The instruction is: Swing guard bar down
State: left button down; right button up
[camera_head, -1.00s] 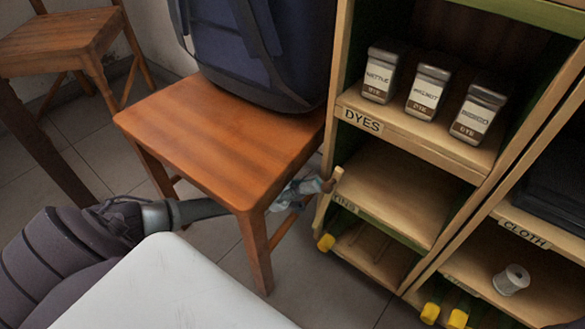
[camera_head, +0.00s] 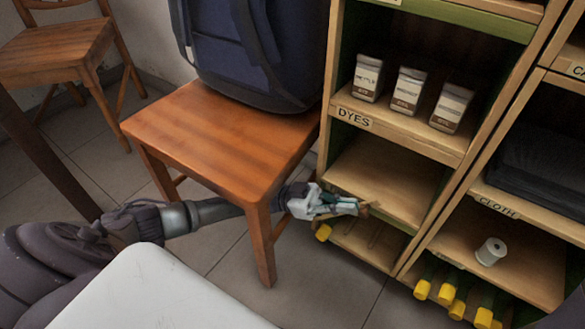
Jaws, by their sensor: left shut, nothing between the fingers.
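My left gripper (camera_head: 362,208) comes in from the left, past the chair's front leg. It is shut and empty, with its fingertips in front of the lower-left shelf (camera_head: 390,180) of the wooden rack. The gripper covers part of that shelf's front edge and its label. I cannot make out the guard bar clearly now; the gripper hides the spot where a slanted pale wooden bar showed before. My right gripper is not in view.
A wooden chair (camera_head: 215,140) with a dark blue backpack (camera_head: 250,50) stands left of the rack, close to my arm. Dye jars (camera_head: 408,90) stand on the shelf above. A thread spool (camera_head: 490,251) and several yellow-ended rolls (camera_head: 447,294) are at right.

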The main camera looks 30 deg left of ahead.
pick_arm(q)
jog(key=shift+a+f, duration=0.1)
dwell(0.3)
jog(key=a+f, duration=0.2)
jog(key=a, duration=1.4)
jog(key=shift+s+a, duration=0.2)
jog(key=shift+s, duration=0.2)
